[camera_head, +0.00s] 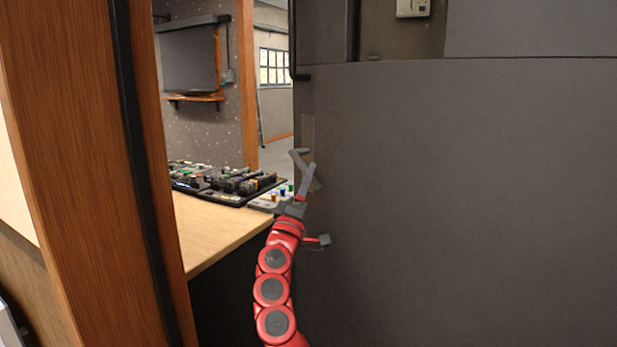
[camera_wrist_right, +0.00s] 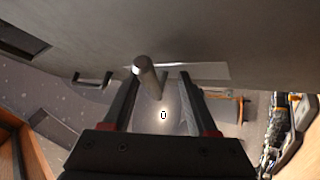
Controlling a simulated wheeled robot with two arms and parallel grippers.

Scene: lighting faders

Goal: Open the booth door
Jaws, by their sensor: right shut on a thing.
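The booth door (camera_head: 450,200) is a large grey panel filling the right of the head view. Its left edge stands apart from the wooden frame, with a gap showing the room beyond. The door handle (camera_head: 315,186) is a grey lever near that edge, on a pale plate. In the right wrist view the handle (camera_wrist_right: 148,76) is a metal bar reaching between the fingers. My right gripper (camera_head: 303,172) is at the handle and shut on it; its fingers also show in the wrist view (camera_wrist_right: 155,100). The fingers partly hide the handle in the head view. My left gripper is not in view.
A wooden post (camera_head: 75,150) with a dark strip stands at the left. Through the gap, a wooden desk (camera_head: 215,228) carries several dark consoles (camera_head: 225,183), close to the door edge and my right arm. A wall screen (camera_head: 189,62) hangs farther back.

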